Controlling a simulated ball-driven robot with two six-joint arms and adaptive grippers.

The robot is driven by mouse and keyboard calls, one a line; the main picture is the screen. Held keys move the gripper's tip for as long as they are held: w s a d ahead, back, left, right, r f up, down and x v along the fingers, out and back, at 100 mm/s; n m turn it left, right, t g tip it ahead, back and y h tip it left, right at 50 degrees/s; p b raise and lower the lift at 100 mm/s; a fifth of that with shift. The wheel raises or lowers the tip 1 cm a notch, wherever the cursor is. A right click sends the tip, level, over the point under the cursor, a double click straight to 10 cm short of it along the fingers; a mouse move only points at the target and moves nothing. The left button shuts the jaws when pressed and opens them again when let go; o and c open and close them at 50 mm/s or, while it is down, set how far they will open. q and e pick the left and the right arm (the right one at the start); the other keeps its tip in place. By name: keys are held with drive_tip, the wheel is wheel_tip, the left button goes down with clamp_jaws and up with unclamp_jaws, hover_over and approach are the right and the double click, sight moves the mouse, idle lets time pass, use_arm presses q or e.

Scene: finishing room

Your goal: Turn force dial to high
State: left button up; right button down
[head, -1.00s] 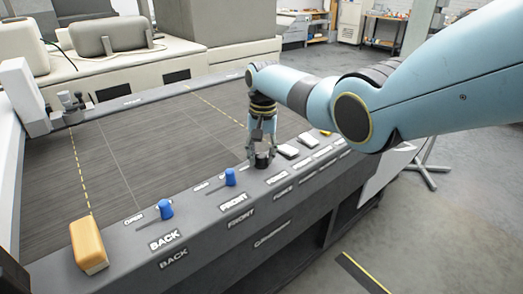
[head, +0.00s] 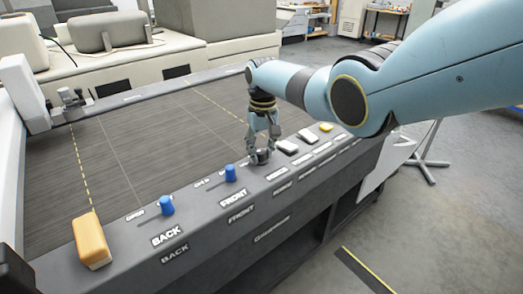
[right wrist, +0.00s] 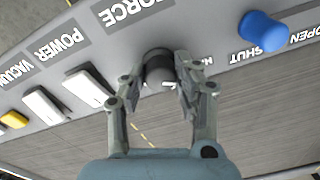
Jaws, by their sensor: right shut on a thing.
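The force dial (right wrist: 158,65) is a dark round knob on the grey control panel, with the label FORCE (right wrist: 140,10) beside it in the right wrist view. In the head view the dial (head: 262,156) sits right of the blue FRONT lever. My right gripper (right wrist: 158,88) points down at the dial with a finger on each side, shut on it. It also shows in the head view (head: 262,150), where its fingers partly cover the dial. The dial's pointer mark and setting are not clear. My left gripper is not in view.
Blue levers stand at BACK (head: 166,205) and FRONT (head: 230,173). White rocker switches (head: 287,147) and a yellow button (head: 326,127) lie right of the dial. An orange block (head: 90,241) sits at the panel's left end. The dark table bed (head: 150,130) is clear.

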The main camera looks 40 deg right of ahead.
sight(262, 151)
drive_tip(key=c, duration=1)
unclamp_jaws()
wheel_tip(262, 151, up, 12)
drive_tip(key=shift+d, duration=0.15)
